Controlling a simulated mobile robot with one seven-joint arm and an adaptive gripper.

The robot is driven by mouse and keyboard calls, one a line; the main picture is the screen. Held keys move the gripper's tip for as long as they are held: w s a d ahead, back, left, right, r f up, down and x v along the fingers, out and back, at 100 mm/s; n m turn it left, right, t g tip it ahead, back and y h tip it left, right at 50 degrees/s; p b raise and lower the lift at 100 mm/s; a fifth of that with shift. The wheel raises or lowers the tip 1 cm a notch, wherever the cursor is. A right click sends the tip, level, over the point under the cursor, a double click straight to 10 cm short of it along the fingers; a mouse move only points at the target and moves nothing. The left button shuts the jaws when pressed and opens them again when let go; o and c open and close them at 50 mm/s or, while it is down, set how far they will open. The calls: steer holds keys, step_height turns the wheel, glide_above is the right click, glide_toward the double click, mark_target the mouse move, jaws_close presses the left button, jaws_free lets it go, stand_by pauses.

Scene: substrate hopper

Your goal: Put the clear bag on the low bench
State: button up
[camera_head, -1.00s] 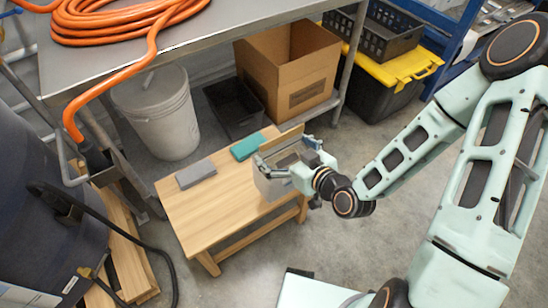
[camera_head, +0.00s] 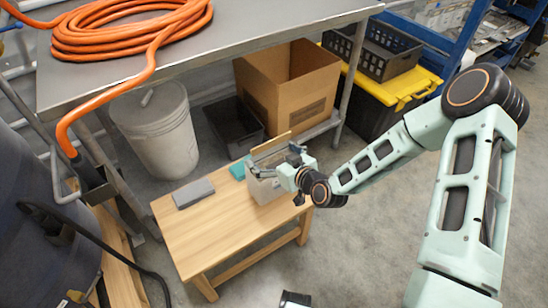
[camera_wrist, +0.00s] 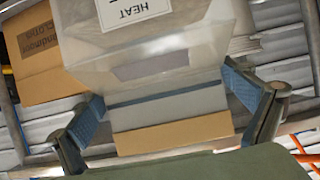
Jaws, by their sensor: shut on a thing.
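The clear bag (camera_head: 266,190) is translucent, with a tan strip along its top. In the wrist view the clear bag (camera_wrist: 145,48) shows an upside-down white label reading "HEAT". My gripper (camera_head: 278,163) is shut on its upper part, and in the wrist view the blue-padded fingers of my gripper (camera_wrist: 168,98) lie on either side of it. The low bench (camera_head: 225,235) is pale wood. The bag is upright over its back right part; I cannot tell whether its bottom touches the top.
A grey block (camera_head: 193,193) lies on the bench's left part. A teal block (camera_head: 238,170) is partly hidden behind the bag. A steel table (camera_head: 250,32) with an orange hose (camera_head: 130,25) overhangs behind. A cardboard box (camera_head: 270,105) stands beneath. The bench's front is clear.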

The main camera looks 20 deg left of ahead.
steer(key=shift+w+a+f, duration=0.5)
steer(key=shift+w+f, duration=0.15)
step_height(320, 180, down, 3)
steer(key=shift+w+f+b, duration=0.1)
steer(key=shift+f+b, duration=0.1)
steer(key=shift+b, duration=0.45)
steer(key=o, duration=1.7)
steer(key=shift+f, duration=0.1)
steer(key=p+v, duration=0.1)
steer(key=v, duration=1.1)
steer(key=shift+d+p, duration=0.1)
steer(key=shift+p, duration=0.25)
